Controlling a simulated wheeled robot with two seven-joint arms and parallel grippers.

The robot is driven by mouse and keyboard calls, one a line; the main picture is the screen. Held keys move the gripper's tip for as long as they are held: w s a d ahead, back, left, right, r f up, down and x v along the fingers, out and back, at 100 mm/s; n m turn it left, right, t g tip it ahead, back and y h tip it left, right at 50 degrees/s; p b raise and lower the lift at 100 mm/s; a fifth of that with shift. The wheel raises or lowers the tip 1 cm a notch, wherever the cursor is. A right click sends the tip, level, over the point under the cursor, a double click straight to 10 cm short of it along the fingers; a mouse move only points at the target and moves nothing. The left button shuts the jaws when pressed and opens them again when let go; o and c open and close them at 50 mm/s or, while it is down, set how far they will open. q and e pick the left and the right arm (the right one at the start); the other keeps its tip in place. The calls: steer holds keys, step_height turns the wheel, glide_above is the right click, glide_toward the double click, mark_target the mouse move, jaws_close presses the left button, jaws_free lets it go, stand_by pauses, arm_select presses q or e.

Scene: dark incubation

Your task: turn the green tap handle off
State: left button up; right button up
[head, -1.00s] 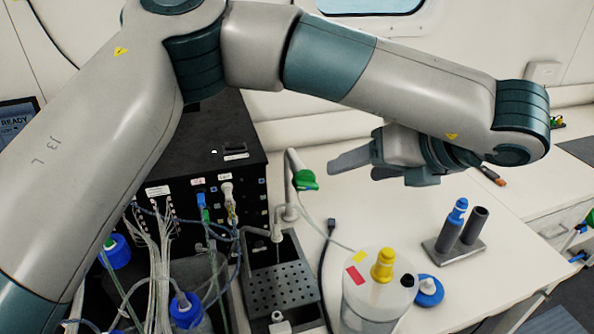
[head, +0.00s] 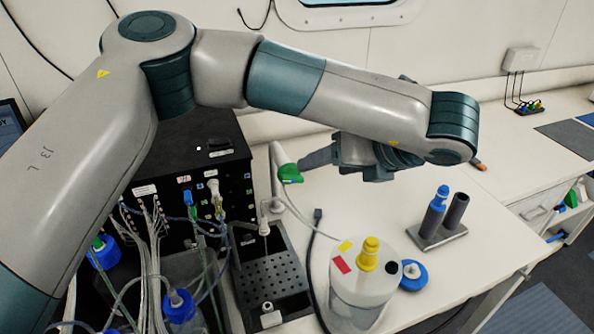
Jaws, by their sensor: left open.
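The green tap handle (head: 290,174) sits on a pale upright tap post (head: 276,160) behind the perforated drain tray (head: 272,285). My left gripper (head: 306,163) comes at it from the right, with its grey fingers pointing left. The fingertips are at or very close to the handle's upper right side; I cannot tell whether they touch it. The two fingers overlap in this view, so the gap between them is hidden. The gripper holds nothing that I can see. My right gripper is not in view.
A black box (head: 190,160) with cables and tubes stands left of the tap. A clear vessel with a yellow cap (head: 367,254) and a blue-and-white disc (head: 413,276) are in front at the right. A metal stand (head: 437,236) holds two upright cylinders.

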mark_target(293, 177)
arm_select(q)
steer(key=p+x, duration=0.4)
steer(key=x, duration=0.7)
steer(key=shift+a, duration=0.1)
steer(key=shift+x, duration=1)
steer(key=shift+w, duration=0.1)
steer(key=c, duration=1)
